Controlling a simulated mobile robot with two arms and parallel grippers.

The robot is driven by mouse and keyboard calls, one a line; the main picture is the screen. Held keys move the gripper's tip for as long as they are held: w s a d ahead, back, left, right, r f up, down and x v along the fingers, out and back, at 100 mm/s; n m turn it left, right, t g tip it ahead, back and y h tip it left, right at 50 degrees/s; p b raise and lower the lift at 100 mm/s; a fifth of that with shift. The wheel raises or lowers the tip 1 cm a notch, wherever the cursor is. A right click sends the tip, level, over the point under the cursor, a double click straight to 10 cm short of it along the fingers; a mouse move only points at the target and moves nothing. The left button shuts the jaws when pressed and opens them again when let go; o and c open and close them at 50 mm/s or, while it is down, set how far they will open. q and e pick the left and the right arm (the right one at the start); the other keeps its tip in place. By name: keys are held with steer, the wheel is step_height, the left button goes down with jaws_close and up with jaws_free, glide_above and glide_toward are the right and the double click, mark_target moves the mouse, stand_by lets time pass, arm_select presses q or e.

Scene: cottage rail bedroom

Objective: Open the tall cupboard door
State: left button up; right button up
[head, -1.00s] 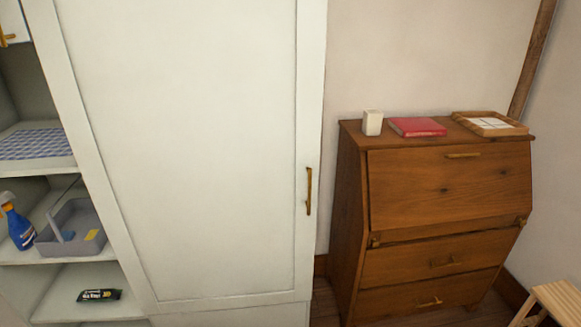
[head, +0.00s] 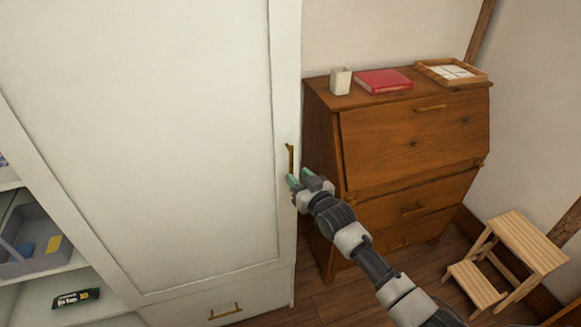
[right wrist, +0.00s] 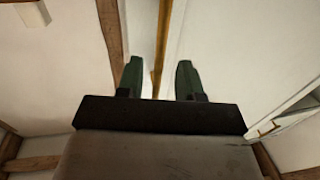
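The tall cupboard door (head: 150,130) is a large white panel and looks shut. Its upright brass handle (head: 290,160) is near the door's right edge. My right gripper (head: 299,179) is at the lower part of the handle, with its green fingertips towards the door. In the right wrist view the two green fingers (right wrist: 160,80) are apart, and the brass handle (right wrist: 163,40) runs up between them with gaps on both sides. Whether a finger touches it I cannot tell. My left gripper is not in view.
A wooden bureau (head: 410,140) stands right of the cupboard, close to my right arm, with a white cup (head: 341,80), red book (head: 384,81) and tray (head: 451,71) on top. A wooden step stool (head: 508,258) is at right. Open shelves (head: 50,285) are at left.

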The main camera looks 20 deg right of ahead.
mark_target(292, 171)
steer(key=shift+x, duration=2.15)
jaws_close()
